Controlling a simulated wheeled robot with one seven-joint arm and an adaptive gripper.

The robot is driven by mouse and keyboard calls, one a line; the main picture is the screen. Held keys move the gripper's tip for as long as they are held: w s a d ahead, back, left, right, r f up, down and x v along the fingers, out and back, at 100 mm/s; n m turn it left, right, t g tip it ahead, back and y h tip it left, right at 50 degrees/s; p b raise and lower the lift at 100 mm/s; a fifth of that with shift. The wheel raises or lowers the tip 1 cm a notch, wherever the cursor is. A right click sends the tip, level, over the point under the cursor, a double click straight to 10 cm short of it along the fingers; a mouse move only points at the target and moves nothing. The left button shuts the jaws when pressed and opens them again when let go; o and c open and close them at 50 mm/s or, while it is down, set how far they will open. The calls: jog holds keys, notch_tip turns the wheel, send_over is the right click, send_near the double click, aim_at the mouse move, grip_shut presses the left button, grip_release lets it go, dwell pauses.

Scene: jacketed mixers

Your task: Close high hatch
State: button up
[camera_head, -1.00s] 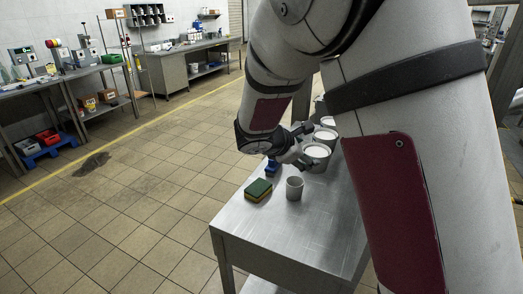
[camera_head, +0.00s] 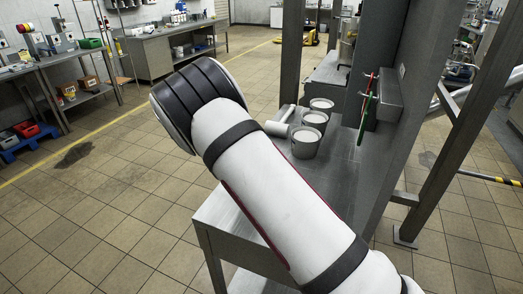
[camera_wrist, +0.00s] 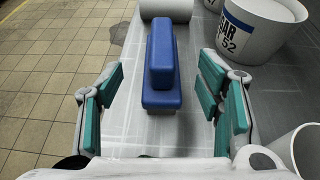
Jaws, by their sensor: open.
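No hatch can be made out in either view. My gripper (camera_wrist: 164,78) shows in the wrist view with its two teal-padded fingers wide apart. It is open and empty, above the metal table (camera_wrist: 200,148). A blue block-like object (camera_wrist: 161,65) shows between the fingers, beyond them; nothing is gripped. In the head view my gripper is hidden and my white arm covers the middle of the picture, in front of part of the table (camera_head: 218,222).
Several white buckets (camera_head: 305,143) stand on the table beside a pale roll (camera_head: 281,122); one labelled bucket (camera_wrist: 255,30) is at upper right in the wrist view. A grey post (camera_head: 291,50) rises behind.

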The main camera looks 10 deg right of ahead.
jog(key=shift+f+x, duration=0.2)
jog(key=shift+x, duration=3.1)
jog(key=shift+s+d, duration=0.1)
jog(key=shift+s, duration=0.05)
jog(key=c, duration=1.4)
jog(key=shift+r, duration=0.1)
